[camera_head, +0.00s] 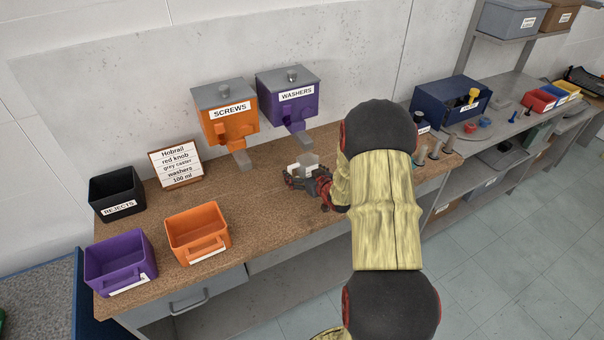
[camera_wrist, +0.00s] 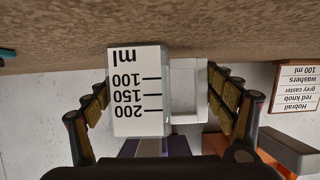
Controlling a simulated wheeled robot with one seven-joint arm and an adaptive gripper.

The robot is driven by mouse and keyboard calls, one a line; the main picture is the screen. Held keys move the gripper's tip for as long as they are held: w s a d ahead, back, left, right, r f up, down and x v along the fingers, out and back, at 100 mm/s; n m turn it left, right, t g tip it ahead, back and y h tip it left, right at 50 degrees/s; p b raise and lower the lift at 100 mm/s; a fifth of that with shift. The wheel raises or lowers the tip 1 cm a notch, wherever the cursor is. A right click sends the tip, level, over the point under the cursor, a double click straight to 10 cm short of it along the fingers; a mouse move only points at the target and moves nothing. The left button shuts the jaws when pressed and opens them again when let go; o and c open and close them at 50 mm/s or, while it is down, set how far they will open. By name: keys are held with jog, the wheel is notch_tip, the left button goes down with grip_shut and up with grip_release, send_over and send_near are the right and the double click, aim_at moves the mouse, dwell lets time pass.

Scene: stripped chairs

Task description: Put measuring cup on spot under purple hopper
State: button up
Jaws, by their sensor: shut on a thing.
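The measuring cup is a pale, boxy cup with a white scale panel marked 100, 150, 200 and ml (camera_wrist: 138,92). My gripper (camera_head: 306,178) is shut on it, with one finger on each side in the wrist view. In the head view the cup (camera_head: 303,163) is low over the bench, just in front of and below the chute of the purple hopper (camera_head: 292,108), labelled WASHERS. I cannot tell whether its base touches the bench. The spot under the hopper is not clearly visible. In the wrist view, which is upside down, part of the purple hopper (camera_wrist: 178,147) shows beyond the cup.
An orange SCREWS hopper (camera_head: 229,123) stands left of the purple one. A sign card (camera_head: 176,164), black REJECTS bin (camera_head: 117,194), purple bin (camera_head: 120,262) and orange bin (camera_head: 197,235) are farther left. Several upright parts (camera_head: 435,150) stand to the right of my arm.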

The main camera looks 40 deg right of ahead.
jog(key=shift+f, duration=0.1)
jog(key=o, duration=1.1)
jog(key=shift+o, duration=0.2)
